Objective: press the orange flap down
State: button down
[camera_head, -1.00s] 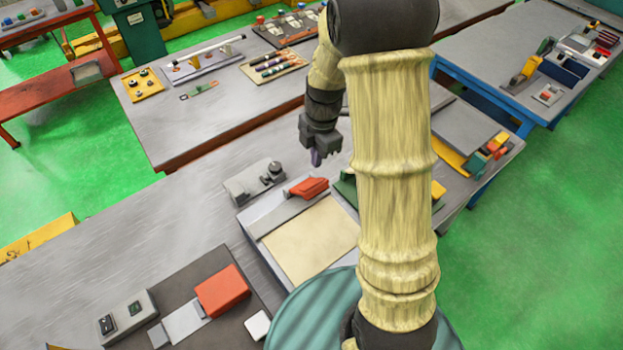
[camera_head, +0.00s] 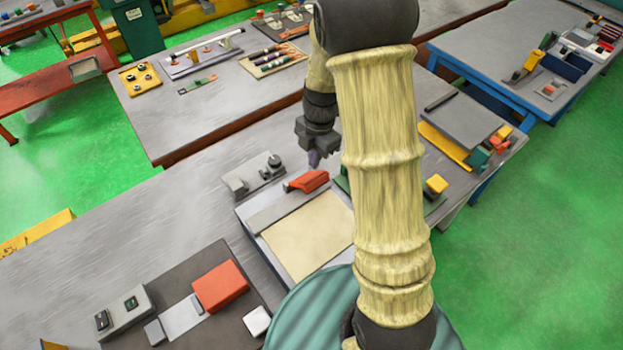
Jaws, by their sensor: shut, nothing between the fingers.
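An orange-red flap (camera_head: 307,181) sits at the back end of a grey bar, on a board with a cream sheet (camera_head: 305,240). It looks slightly raised; its exact angle is hard to tell. My gripper (camera_head: 313,160) is shut and empty, pointing down just behind and above the flap. I cannot tell whether the fingertips touch it. A second, larger orange-red piece (camera_head: 220,287) lies on a dark mat at the front left. My arm hides part of the table to the right of the board.
A grey metal fixture with a round knob (camera_head: 255,176) stands close to the left of the flap. A green piece and a yellow block (camera_head: 436,185) are to the right of my arm.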

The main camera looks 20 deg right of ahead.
aim_at(314, 175)
jog(key=shift+a+f+b, duration=0.1)
jog(key=shift+f+b, duration=0.55)
jog(key=shift+f, duration=0.9)
jog(key=shift+s, duration=0.1)
notch_tip(314, 175, down, 4)
jog(key=b, duration=0.4)
jog(key=shift+f, duration=0.25)
jog(key=shift+r, duration=0.1)
jog(key=shift+w+d+r+p, duration=0.15)
jog(key=shift+w+d, duration=0.1)
jog(key=shift+d, duration=0.2)
jog(key=shift+w+d+r+p, duration=0.1)
jog(key=shift+w+d+r, duration=0.15)
jog(key=shift+d, duration=0.25)
jog(key=shift+w+d+r+p, duration=0.1)
jog(key=shift+w+d, duration=0.15)
jog(key=shift+d, duration=0.2)
jog(key=shift+a, duration=0.1)
